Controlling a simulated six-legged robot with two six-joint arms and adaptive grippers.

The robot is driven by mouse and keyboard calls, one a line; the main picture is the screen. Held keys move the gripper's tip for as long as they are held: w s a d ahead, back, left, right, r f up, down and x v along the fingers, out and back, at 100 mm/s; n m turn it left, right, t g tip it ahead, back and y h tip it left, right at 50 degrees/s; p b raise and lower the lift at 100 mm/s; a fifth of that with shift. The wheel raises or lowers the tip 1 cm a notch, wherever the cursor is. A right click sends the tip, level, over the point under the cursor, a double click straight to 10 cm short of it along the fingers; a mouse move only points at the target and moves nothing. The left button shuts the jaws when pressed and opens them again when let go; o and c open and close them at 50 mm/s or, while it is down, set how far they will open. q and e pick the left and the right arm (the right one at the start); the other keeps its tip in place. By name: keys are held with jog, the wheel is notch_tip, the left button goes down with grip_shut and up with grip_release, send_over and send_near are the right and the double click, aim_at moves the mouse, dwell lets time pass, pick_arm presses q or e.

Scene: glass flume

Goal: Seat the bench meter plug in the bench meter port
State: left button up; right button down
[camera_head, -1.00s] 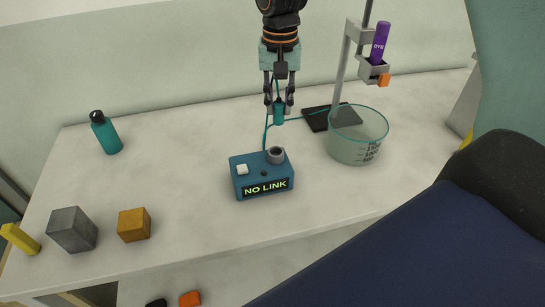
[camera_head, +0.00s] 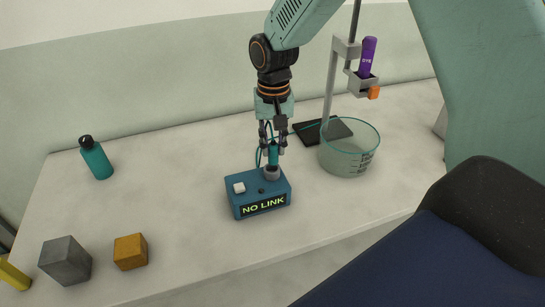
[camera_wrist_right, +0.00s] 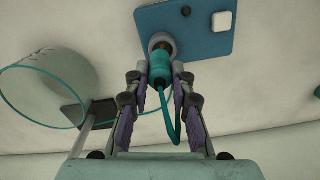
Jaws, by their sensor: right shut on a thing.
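The bench meter is a blue box (camera_head: 235,203) with a white button and a display reading NO LINK. Its port (camera_head: 271,174) is a grey ring on top, also in the wrist view (camera_wrist_right: 162,41). My right gripper (camera_head: 272,149) is shut on the teal bench meter plug (camera_head: 273,158), directly above the port. The tip's depth inside the ring is hidden. My left gripper is not in view.
A glass beaker (camera_head: 347,160) and a stand (camera_head: 331,85) holding a purple dye tube (camera_head: 367,55) stand close on the right. A teal cable (camera_wrist_right: 174,125) loops from the plug. A bottle (camera_head: 97,160), grey block (camera_head: 65,261) and orange block (camera_head: 130,251) lie left.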

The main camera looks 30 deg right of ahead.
aim_at(272, 162)
jog(key=shift+w+a+f, duration=0.1)
jog(key=shift+w+f, duration=0.05)
jog(key=shift+f, duration=0.25)
jog(key=shift+a+f, duration=0.25)
jog(key=shift+f, duration=0.8)
jog(key=shift+s+f, duration=0.2)
jog(key=shift+f, duration=0.1)
jog(key=shift+d, duration=0.25)
jog(key=c, duration=1.5)
grip_release()
jog(key=shift+f, duration=0.1)
jog(key=o, duration=0.4)
jog(key=shift+w+a, duration=0.1)
jog(key=shift+a, duration=0.1)
jog(key=shift+c, duration=0.2)
jog(key=shift+d, duration=0.15)
